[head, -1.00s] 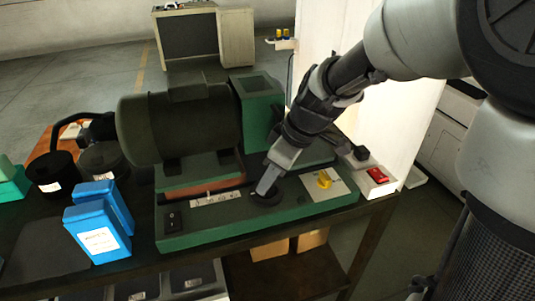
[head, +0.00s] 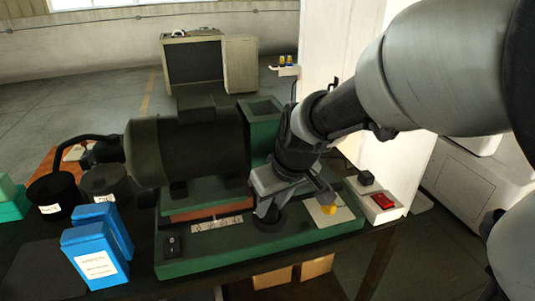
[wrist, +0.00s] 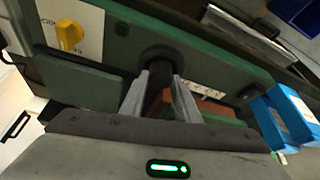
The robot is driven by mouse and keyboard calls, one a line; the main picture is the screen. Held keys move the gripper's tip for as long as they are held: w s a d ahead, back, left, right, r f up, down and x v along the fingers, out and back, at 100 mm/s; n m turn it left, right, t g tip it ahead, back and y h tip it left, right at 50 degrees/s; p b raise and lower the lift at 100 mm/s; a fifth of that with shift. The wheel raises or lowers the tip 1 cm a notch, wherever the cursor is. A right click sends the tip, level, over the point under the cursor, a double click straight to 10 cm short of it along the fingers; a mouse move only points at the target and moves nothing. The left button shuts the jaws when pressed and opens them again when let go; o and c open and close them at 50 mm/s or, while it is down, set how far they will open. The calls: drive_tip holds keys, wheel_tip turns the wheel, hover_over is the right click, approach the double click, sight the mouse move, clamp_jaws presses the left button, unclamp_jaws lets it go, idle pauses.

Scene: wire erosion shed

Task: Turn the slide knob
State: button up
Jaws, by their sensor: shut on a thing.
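The slide knob (head: 270,222) is a dark round knob with a dark bar, low on the front of the green machine base (head: 190,266). In the head view my gripper (head: 268,211) comes down onto it from above and hides part of it. In the wrist view the two grey fingers of my gripper (wrist: 160,92) stand on either side of the knob's dark bar and are shut on it. The round part of the knob (wrist: 158,54) shows just beyond the fingertips. I cannot read any mark on the knob.
A yellow knob (head: 329,210) sits close to the right on a pale plate. A red switch (head: 383,200) is further right. A scale plate (head: 217,224) and a black rocker switch (head: 172,246) are left. Blue boxes (head: 95,255) stand at the left. A dark motor (head: 185,150) is behind.

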drive_tip(key=m, duration=0.1)
drive_tip(key=m+h+b, duration=0.1)
drive_tip(key=shift+a+f+m+b, duration=0.15)
drive_tip(key=shift+m+b, duration=0.15)
drive_tip(key=shift+m, duration=0.1)
drive_tip(key=m+h+b, duration=0.1)
drive_tip(key=m+b, duration=0.2)
drive_tip(key=b, duration=0.1)
drive_tip(key=shift+a+f+m+t, duration=0.1)
drive_tip(key=shift+m+t, duration=0.2)
drive_tip(key=m+h+b, duration=0.1)
drive_tip(key=m+b, duration=0.1)
drive_tip(key=m+h+b, duration=0.1)
drive_tip(key=m+b, duration=0.1)
drive_tip(key=m, duration=0.1)
drive_tip(key=shift+a+r, duration=0.1)
drive_tip(key=shift+r, duration=0.1)
drive_tip(key=shift+g, duration=0.4)
drive_tip(key=o, duration=1)
drive_tip(key=shift+o, duration=0.2)
drive_tip(key=shift+r, duration=0.1)
